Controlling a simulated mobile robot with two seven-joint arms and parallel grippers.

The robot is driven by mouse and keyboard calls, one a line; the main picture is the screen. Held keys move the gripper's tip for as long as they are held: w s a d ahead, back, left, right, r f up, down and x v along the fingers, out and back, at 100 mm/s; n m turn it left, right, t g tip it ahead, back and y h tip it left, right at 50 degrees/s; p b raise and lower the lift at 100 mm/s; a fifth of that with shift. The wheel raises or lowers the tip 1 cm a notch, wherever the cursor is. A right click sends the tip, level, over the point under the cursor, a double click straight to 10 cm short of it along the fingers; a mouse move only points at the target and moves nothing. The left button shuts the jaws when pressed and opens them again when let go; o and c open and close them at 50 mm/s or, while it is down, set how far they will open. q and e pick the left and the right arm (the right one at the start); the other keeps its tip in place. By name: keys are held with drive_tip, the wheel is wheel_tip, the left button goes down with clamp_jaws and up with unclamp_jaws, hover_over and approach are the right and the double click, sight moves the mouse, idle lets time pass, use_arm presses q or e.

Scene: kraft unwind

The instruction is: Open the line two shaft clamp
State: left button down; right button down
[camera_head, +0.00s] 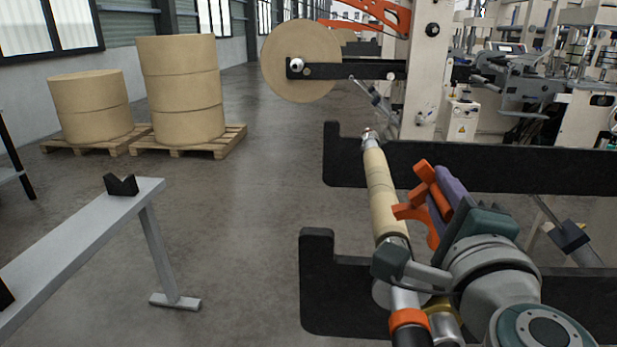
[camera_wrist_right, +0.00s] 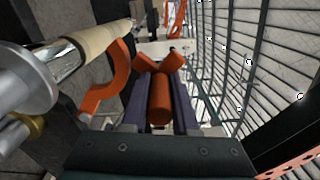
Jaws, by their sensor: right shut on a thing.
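The shaft clamp is orange, with a curved hook (camera_head: 412,212) and a thick handle (camera_head: 432,183) on the right side of the shaft. In the right wrist view the hook (camera_wrist_right: 112,85) curves beside the shaft, and the orange handle (camera_wrist_right: 161,98) lies between my purple fingers. My right gripper (camera_head: 446,195) is shut on that handle. The shaft (camera_head: 378,185) carries a tan core and has metal ends; it reaches across the black arms. Whether the hook touches the shaft cannot be told. My left gripper is not in view.
Black notched arms (camera_head: 470,168) and (camera_head: 318,285) stand near the shaft. A large kraft roll (camera_head: 302,60) hangs on a farther arm. A grey bench (camera_head: 75,245) stands at left; stacked rolls (camera_head: 180,90) sit on pallets behind. The floor between is clear.

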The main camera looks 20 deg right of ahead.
drive_tip(key=s+d+m+b, duration=0.3)
drive_tip(key=s+d+m, duration=0.3)
drive_tip(key=d+m, duration=0.3)
drive_tip(key=shift+d+f+m, duration=0.3)
drive_tip(key=shift+d+f, duration=0.1)
drive_tip(key=shift+d, duration=0.15)
drive_tip(key=shift+s, duration=0.1)
drive_tip(key=c, duration=0.7)
unclamp_jaws()
